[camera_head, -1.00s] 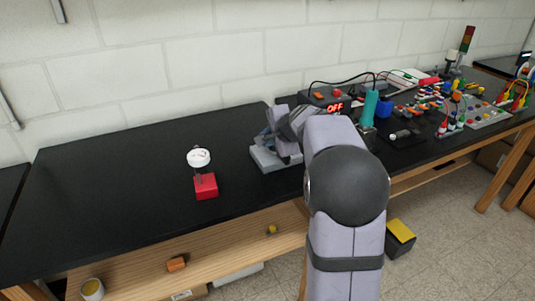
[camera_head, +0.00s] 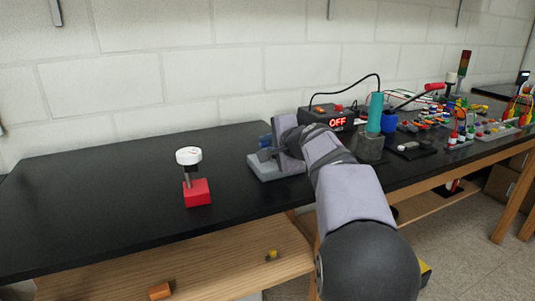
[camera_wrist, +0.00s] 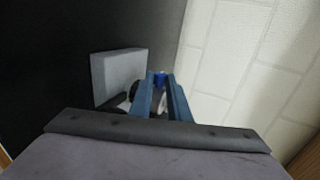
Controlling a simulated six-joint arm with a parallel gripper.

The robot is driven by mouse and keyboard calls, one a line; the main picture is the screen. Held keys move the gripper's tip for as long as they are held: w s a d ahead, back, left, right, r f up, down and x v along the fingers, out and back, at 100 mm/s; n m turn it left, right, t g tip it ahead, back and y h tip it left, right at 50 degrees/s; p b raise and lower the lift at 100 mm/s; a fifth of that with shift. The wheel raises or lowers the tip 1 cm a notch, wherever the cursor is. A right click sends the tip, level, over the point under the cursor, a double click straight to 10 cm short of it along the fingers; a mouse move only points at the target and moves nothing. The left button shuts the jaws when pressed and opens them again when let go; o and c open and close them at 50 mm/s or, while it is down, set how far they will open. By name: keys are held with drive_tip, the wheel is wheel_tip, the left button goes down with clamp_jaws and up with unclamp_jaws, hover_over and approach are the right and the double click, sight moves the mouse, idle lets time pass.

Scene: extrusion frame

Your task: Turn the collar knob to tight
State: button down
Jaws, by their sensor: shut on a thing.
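My gripper (camera_wrist: 161,84) is shut on a small blue knob (camera_wrist: 160,75), which shows between the two blue fingertips in the wrist view. The knob stands beside a light grey block (camera_wrist: 118,72), with dark round parts near the fingers. In the head view my gripper is at the grey base (camera_head: 275,173) on the black bench, and a bit of blue (camera_head: 265,140) shows there. My wrist hides most of the fixture, and I cannot read any mark on the knob.
A white-capped post on a red block (camera_head: 197,193) stands to the left on the bench (camera_head: 100,200). A box with a red OFF display (camera_head: 337,122), a teal-handled tool (camera_head: 375,112) and a blue cup (camera_head: 388,122) stand close on the right. The bench's left part is mostly clear.

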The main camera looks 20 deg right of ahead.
idle(0.3)
drive_tip(key=c, duration=1.7)
unclamp_jaws()
drive_tip(key=shift+o, duration=0.2)
drive_tip(key=shift+s, duration=0.1)
drive_tip(key=v, duration=0.7)
drive_tip(key=shift+b, duration=0.3)
drive_tip(key=shift+s+r, duration=0.1)
